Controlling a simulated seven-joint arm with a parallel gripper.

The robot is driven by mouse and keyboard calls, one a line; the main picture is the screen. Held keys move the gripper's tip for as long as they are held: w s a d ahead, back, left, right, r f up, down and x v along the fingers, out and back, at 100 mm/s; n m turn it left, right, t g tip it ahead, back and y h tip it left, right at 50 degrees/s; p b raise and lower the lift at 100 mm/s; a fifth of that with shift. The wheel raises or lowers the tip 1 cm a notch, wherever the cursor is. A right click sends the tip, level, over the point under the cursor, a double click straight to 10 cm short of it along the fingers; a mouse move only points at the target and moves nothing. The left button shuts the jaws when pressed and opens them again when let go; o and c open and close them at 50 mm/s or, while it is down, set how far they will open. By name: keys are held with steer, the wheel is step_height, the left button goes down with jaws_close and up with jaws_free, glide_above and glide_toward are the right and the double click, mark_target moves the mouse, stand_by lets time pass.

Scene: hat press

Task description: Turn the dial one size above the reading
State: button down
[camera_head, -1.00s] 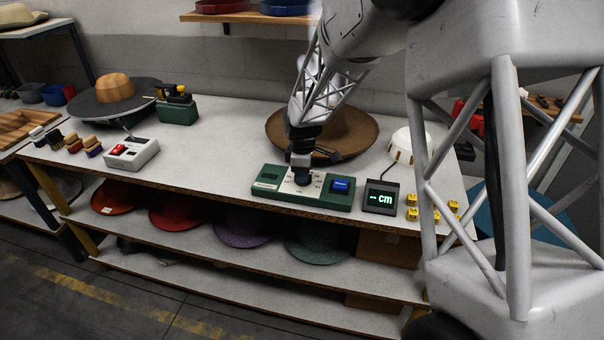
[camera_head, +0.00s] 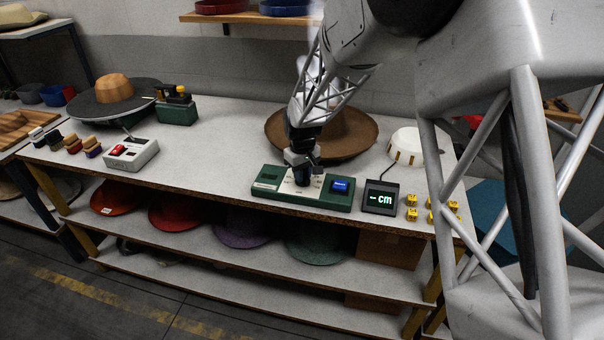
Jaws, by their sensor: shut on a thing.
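A green control panel (camera_head: 330,199) lies near the front edge of the bench, with a pale scale plate around a dark dial (camera_head: 302,178). My gripper (camera_head: 302,168) points down over the panel and is shut on the dial; its fingers hide most of the dial and its pointer. A blue button (camera_head: 340,186) sits on the panel to the right of the dial. A small black display (camera_head: 381,197) stands right of the panel and shows a dash and "cm" in green, with no number that I can make out.
A brown hat (camera_head: 350,135) lies behind my gripper. A white round thing (camera_head: 405,147) stands at the back right, and several yellow blocks (camera_head: 412,214) lie right of the display. A box with a red switch (camera_head: 131,153) stands to the left, with free bench between it and the panel.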

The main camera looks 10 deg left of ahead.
steer(key=shift+m, duration=0.5)
steer(key=c, duration=1)
jaws_free()
steer(key=shift+c, duration=0.2)
steer(key=shift+r, duration=0.1)
steer(key=shift+r, duration=3.8)
